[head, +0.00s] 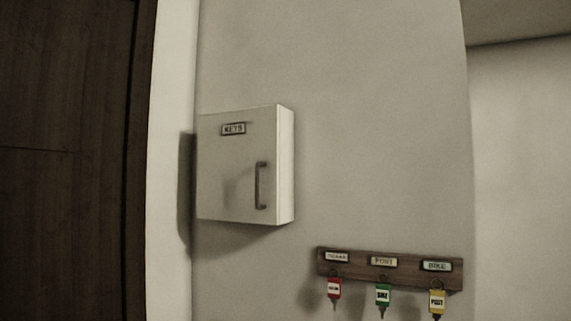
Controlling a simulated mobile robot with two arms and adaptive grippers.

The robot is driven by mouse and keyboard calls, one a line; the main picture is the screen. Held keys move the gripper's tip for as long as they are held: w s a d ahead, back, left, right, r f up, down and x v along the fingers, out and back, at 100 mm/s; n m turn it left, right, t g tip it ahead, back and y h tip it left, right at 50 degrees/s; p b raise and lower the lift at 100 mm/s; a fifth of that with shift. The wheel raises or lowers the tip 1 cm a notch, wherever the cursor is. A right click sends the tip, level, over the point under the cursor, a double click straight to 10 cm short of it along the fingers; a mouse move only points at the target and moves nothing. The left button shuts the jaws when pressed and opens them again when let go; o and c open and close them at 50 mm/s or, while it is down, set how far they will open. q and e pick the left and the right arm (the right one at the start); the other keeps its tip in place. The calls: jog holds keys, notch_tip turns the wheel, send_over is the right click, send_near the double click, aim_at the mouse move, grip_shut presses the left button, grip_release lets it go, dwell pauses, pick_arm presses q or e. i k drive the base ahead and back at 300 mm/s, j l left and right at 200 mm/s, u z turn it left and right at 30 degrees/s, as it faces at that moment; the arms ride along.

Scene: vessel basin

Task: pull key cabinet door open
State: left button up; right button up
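A white box-shaped key cabinet (226,179) is fixed to the wall, left of the middle in the head view. Its door is shut and carries a small "KEYS" label (233,129) near the top. A dark upright bar handle (261,186) sits on the right part of the door. The cabinet's right side face shows. Neither of my grippers is in view, and nothing touches the handle.
A dark wooden door (70,150) with a pale frame (171,160) stands left of the cabinet. Below right, a wooden key rack (409,274) holds a red (334,288), a green (382,295) and a yellow key tag (437,300). The wall between is bare.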

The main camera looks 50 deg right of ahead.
aim_at(237, 171)
jog(key=z, duration=1.25)
